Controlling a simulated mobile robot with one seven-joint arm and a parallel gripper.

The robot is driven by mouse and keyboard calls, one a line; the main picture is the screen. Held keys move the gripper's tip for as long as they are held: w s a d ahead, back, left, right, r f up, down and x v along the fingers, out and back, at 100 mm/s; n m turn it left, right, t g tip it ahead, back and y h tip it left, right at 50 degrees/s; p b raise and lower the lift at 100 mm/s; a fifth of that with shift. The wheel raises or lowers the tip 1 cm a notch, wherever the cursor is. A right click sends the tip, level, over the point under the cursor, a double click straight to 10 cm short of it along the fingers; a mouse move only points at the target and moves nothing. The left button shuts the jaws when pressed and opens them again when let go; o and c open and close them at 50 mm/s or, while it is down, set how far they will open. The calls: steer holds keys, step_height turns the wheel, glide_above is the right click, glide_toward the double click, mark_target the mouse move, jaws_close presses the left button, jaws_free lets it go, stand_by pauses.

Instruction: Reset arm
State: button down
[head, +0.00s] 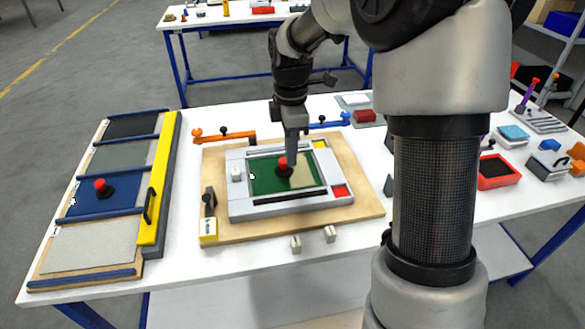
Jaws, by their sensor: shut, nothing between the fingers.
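My gripper (290,165) points down over the middle of the grey frame (237,207) on the wooden board (375,205). Its fingers are shut and look empty. Its tip is right by the red knob (283,162) that stands on a black base on the green panel (265,183). Whether it touches the knob cannot be told from this view. My arm rises from the gripper to the upper right and covers part of the table.
A rack (35,262) with several panels and a yellow bar (160,190) stands at the left. Orange (225,135) and blue (330,122) clamps sit behind the board. A red tray (497,180) and small blocks lie at the right.

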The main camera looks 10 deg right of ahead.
steer(key=shift+r, duration=0.95)
